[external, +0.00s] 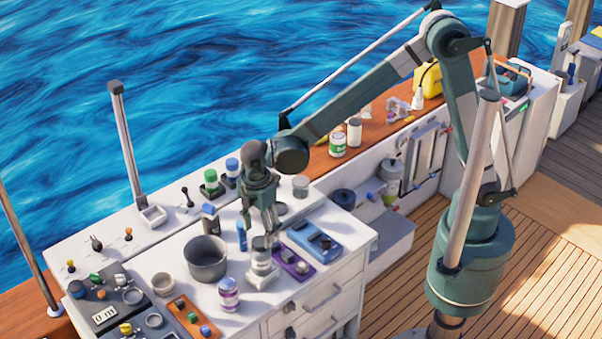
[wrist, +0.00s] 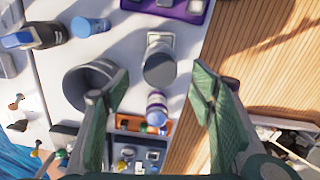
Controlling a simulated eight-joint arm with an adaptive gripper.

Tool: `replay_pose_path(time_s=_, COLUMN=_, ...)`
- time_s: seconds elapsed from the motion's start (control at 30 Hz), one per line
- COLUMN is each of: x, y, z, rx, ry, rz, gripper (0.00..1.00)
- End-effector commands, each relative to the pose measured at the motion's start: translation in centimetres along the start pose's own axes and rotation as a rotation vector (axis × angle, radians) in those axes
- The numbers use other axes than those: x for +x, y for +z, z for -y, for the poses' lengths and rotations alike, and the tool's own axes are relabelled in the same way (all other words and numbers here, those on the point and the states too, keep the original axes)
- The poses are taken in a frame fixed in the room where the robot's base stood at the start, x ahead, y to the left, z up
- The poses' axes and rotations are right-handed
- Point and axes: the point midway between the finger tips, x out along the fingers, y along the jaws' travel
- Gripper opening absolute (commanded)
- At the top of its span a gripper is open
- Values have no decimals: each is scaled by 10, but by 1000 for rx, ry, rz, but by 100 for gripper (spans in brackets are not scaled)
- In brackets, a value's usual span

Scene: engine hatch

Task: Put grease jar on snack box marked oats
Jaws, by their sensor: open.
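My gripper (external: 261,230) is open and points down over the white counter. In the wrist view its fingers (wrist: 161,84) stand apart, with nothing clearly held between them. Just below it is a pale, grey-lidded jar (external: 261,259) on a white square base; its lid shows in the wrist view (wrist: 159,66). A purple-labelled white jar (external: 229,295) stands nearby, also in the wrist view (wrist: 157,108). I cannot tell which jar is the grease jar. No oats marking is readable, so I cannot tell which item is the snack box.
A dark grey pot (external: 206,261) stands left of my gripper. A purple tray (external: 292,262) and a blue case (external: 315,242) lie to the right. A blue cylinder (external: 241,236) stands close behind. An orange panel with knobs (external: 194,318) is at the front left.

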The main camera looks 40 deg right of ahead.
Motion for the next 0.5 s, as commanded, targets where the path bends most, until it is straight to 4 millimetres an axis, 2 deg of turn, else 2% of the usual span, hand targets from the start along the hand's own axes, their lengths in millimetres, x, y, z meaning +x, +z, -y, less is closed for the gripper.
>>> replay_pose_path(time_s=0.33, x=0, y=1, z=0, rx=2, ry=0, rz=0, gripper=55)
replay_pose_path(time_s=0.5, x=-6, y=11, z=-5, rx=25, ry=6, rz=-6, gripper=55)
